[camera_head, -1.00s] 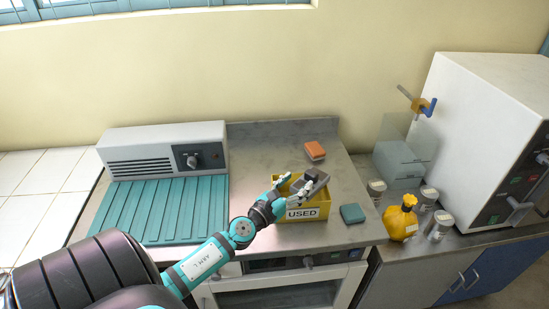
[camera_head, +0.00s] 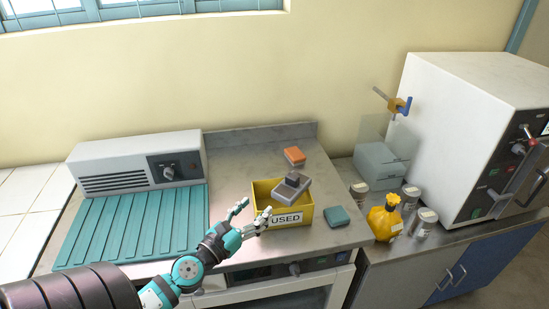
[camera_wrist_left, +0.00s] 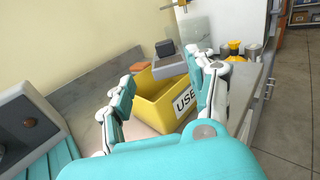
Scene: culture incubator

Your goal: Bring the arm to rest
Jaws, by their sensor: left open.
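My left gripper (camera_head: 243,218) is open and empty in the head view, just left of and in front of the yellow bin marked USED (camera_head: 304,214). In the left wrist view its two fingers (camera_wrist_left: 165,95) stand apart, with the bin (camera_wrist_left: 150,110) beyond them. A grey block-like item with a dark top (camera_head: 291,187) rests in or on the bin, tilted and sticking up above the rim. It also shows in the left wrist view (camera_wrist_left: 172,62). My right gripper is not in view.
An orange sponge-like block (camera_head: 294,155) lies behind the bin and a teal block (camera_head: 337,216) right of it. A grey device (camera_head: 140,163) with a teal ribbed mat (camera_head: 135,225) is at left. A yellow bottle (camera_head: 384,222), jars (camera_head: 423,222) and a white incubator (camera_head: 460,130) stand at right.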

